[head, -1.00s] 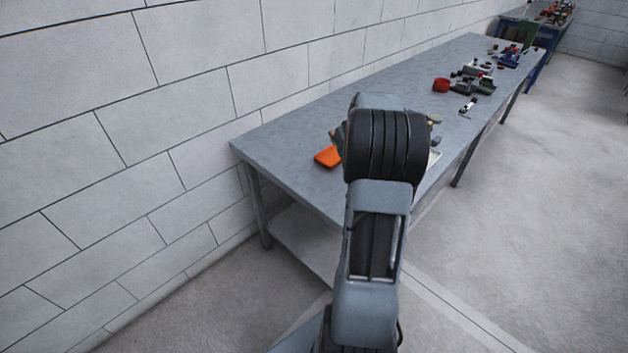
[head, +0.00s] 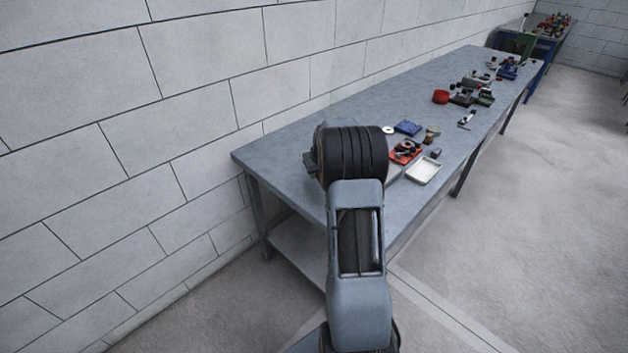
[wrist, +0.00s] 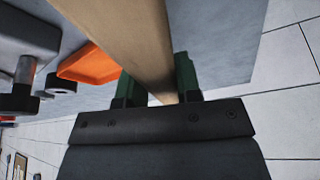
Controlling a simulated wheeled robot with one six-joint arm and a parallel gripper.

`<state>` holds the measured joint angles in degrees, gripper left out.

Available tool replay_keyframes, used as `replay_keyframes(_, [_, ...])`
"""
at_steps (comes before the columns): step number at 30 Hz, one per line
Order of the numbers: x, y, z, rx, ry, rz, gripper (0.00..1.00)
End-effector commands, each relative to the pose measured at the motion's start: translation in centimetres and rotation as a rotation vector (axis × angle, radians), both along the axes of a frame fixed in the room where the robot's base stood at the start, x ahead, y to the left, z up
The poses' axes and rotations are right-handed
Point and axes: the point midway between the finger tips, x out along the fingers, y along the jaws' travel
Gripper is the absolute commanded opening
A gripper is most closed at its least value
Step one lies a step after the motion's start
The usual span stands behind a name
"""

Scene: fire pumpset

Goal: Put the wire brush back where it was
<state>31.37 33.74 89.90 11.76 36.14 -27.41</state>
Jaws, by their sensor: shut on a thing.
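A light wooden bar, seemingly the wire brush's handle (wrist: 128,38), runs down from the top of the wrist view between the green fingers of my gripper (wrist: 157,84). My gripper is shut on it. No bristles can be made out.
An orange tray (wrist: 88,66) lies beside the handle in the wrist view. On the bench are a white tray (head: 424,171), a red tray (head: 405,152) with dark parts, a blue item (head: 408,127) and a red round container (head: 440,96). The bench's near left corner looks bare.

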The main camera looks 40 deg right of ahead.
Motion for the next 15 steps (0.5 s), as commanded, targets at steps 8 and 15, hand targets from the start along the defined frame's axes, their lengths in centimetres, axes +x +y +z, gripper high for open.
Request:
replay_keyframes(8, [0.8,0.8,-1.3,0.001,0.002,0.001,0.10])
replay_keyframes(15, [0.7,0.6,-4.2,0.000,0.001,0.000,0.10])
